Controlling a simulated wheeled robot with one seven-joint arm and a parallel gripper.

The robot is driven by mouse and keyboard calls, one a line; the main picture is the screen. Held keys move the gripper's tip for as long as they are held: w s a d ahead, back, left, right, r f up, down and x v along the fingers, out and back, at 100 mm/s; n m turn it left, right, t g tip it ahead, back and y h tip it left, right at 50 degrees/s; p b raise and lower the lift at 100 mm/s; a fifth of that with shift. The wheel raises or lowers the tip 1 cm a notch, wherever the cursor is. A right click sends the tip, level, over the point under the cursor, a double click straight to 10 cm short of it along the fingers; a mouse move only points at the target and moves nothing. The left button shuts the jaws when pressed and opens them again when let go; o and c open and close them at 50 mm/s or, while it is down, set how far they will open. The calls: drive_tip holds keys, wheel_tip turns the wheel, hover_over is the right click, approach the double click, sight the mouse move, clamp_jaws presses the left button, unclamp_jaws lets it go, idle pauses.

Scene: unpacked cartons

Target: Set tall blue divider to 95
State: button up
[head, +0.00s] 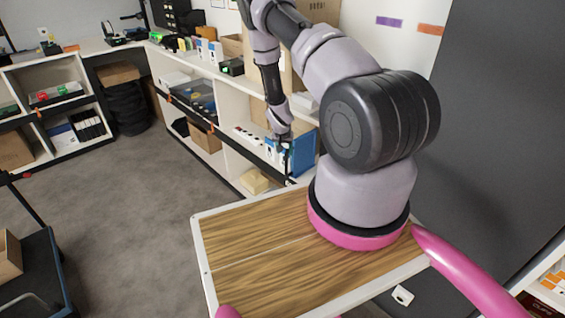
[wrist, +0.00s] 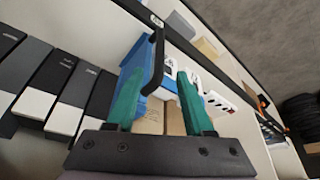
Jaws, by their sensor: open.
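A tall blue panel (head: 303,152), which looks like the tall blue divider, stands upright in the shelf bay just right of my gripper (head: 284,143). In the wrist view a blue surface (wrist: 136,55) shows beyond the fingers, with a black bar-like handle (wrist: 157,62) in front of it. My gripper (wrist: 160,80) is open, its two green fingers spread on either side of the handle's lower end. I cannot tell whether either finger touches it. No scale or number 95 is readable.
White-and-blue boxes (head: 274,150) stand beside the panel. Dark boxes with white ends (wrist: 68,95) line the left of the wrist view. A black shelf edge (wrist: 200,50) runs close by. The grey floor (head: 120,200) is clear in the middle.

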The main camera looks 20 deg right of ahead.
sight(286, 159)
drive_tip(key=x, duration=1)
drive_tip(key=shift+f, duration=0.1)
clamp_jaws()
idle(1.2)
